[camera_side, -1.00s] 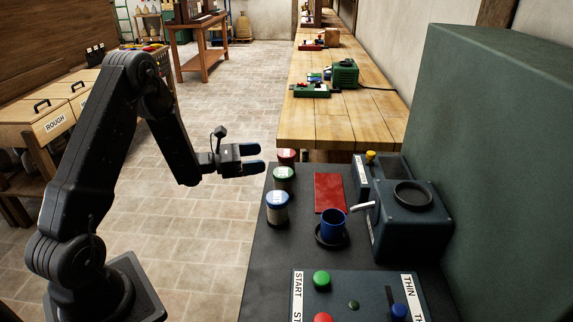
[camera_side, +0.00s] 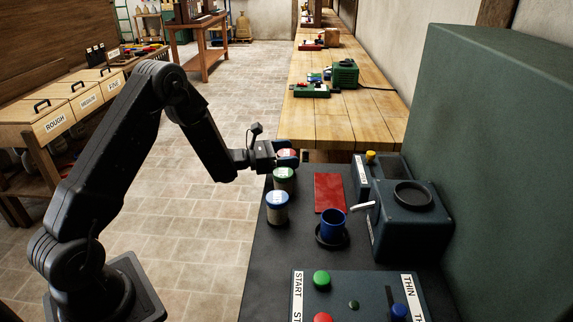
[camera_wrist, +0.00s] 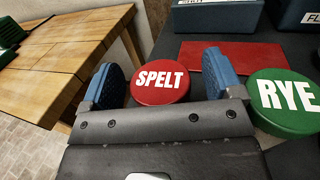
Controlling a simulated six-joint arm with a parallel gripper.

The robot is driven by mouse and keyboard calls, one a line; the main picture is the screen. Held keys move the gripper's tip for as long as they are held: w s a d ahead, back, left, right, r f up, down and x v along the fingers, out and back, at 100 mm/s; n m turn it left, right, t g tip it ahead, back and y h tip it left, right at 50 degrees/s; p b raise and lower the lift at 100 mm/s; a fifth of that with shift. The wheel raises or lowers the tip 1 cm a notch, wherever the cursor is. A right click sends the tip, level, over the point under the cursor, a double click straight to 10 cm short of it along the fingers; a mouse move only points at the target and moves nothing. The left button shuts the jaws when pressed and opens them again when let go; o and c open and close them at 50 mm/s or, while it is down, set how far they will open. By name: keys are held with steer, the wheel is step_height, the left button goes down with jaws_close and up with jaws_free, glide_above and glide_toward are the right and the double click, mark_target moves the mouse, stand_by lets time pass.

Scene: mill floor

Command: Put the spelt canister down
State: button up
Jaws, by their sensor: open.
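The spelt canister has a red lid marked SPELT (camera_wrist: 160,82) in the wrist view. In the side view its red lid (camera_side: 289,153) shows at the far end of the canister row, partly hidden by my gripper. My gripper (camera_side: 286,156) is open, with its two blue-padded fingers (camera_wrist: 165,78) on either side of the red lid. There appears to be a gap between the pads and the lid. The canister's body is mostly hidden, and I cannot tell exactly how it meets the bench top.
The green-lidded rye canister (camera_side: 284,175) stands close beside the spelt one. A blue-lidded canister (camera_side: 277,207) is nearer the camera. A red mat (camera_side: 329,192) lies bare to the right. A blue cup (camera_side: 333,223) stands before the dark mill (camera_side: 410,225).

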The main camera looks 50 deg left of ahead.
steer(key=c, duration=1.2)
steer(key=shift+r, duration=0.1)
